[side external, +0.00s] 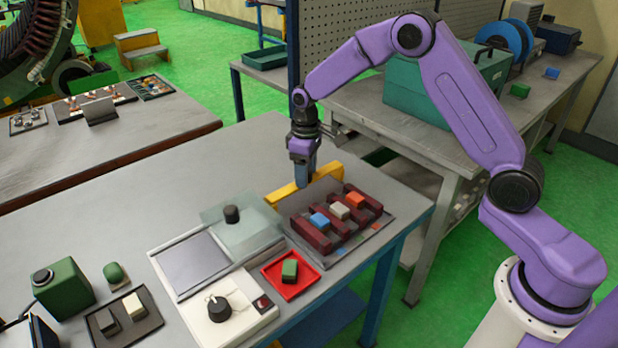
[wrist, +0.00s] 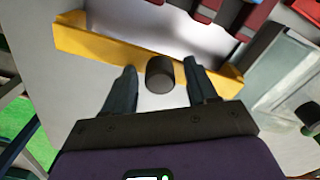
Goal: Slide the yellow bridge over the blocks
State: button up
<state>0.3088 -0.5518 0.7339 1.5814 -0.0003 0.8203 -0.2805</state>
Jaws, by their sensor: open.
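The yellow bridge (side external: 284,193) stands on the grey table at the far edge of the slotted fixture (side external: 380,224); it also shows in the wrist view (wrist: 92,45). A blue block (side external: 319,222), a beige block (side external: 339,211) and an orange block (side external: 354,200) sit among the fixture's dark red bars. My gripper (side external: 305,180) points down at the bridge, its fingers open. In the wrist view its fingers (wrist: 160,70) stand on either side of a dark cylindrical knob (wrist: 160,76), with gaps visible. In the side view the knob is hidden by my gripper.
A clear plate with a black knob (side external: 232,214) lies left of the fixture. A red tray (side external: 273,283) with a green block (side external: 290,271) and a white control box (side external: 222,315) are in front. The table left of the bridge is clear.

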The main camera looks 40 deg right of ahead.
aim_at(339, 208)
jog(key=shift+s+f, duration=0.1)
jog(key=shift+f, duration=0.15)
jog(key=c, duration=0.8)
jog(key=shift+o, duration=0.2)
jog(key=shift+s, duration=0.1)
jog(key=shift+s, duration=0.1)
jog(key=shift+s+a, duration=0.15)
jog(key=shift+s, duration=5.5)
jog(key=o, duration=0.5)
jog(key=shift+s, duration=0.1)
jog(key=shift+o, duration=1.3)
jog(key=shift+r, duration=0.35)
jog(key=shift+w+r, duration=0.2)
jog(key=shift+r, duration=2.6)
